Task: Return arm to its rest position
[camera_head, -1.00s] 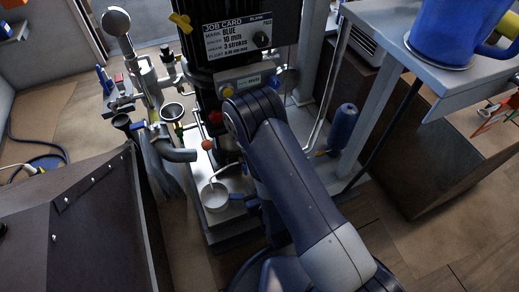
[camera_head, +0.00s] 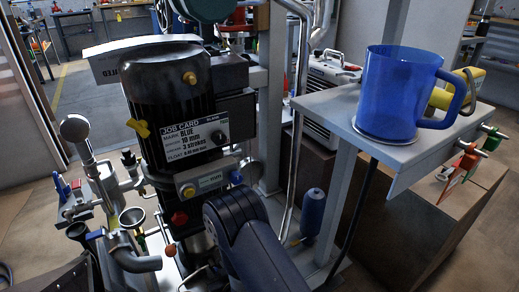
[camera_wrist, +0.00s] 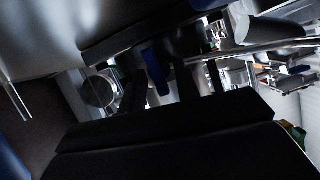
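My arm rises from the bottom middle of the head view, its dark blue link in front of the machine. My gripper is not visible in the head view. In the wrist view my gripper (camera_wrist: 162,82) shows as dark fingers standing apart above a broad dark palm, with no held thing clearly visible between them. A blue strip (camera_wrist: 155,70) shows in the gap, seemingly behind the fingers. The view is dark, so its distance is unclear.
A machine with a black motor (camera_head: 172,98) and job card (camera_head: 193,135) stands close behind my arm. Pipes and a funnel (camera_head: 132,217) are at left. A blue mug (camera_head: 393,90) stands on a grey shelf (camera_head: 340,108) at right.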

